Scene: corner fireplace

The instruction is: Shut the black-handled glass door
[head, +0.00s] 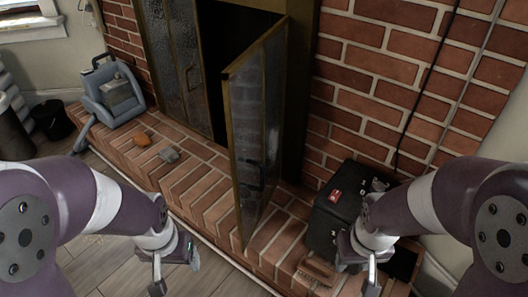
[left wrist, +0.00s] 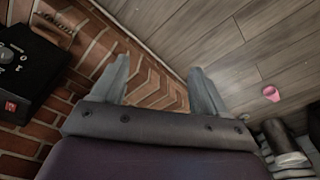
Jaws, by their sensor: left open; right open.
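The glass door (head: 240,140) of the fireplace has a brass-coloured frame and stands swung open, out over the brick hearth. Its black handle (head: 258,182) shows low on the panel. The dark fireplace opening shows behind it, beside a second glass panel (head: 187,65) on the left that sits in the frame. My left gripper (head: 175,271) is open and empty, in front of the hearth and left of the door. In the left wrist view, the fingers of my left gripper (left wrist: 160,68) are apart with nothing between them. My right gripper (head: 357,270) is open, right of the door by the black case.
A pink cup (left wrist: 271,93) is on the wood floor.

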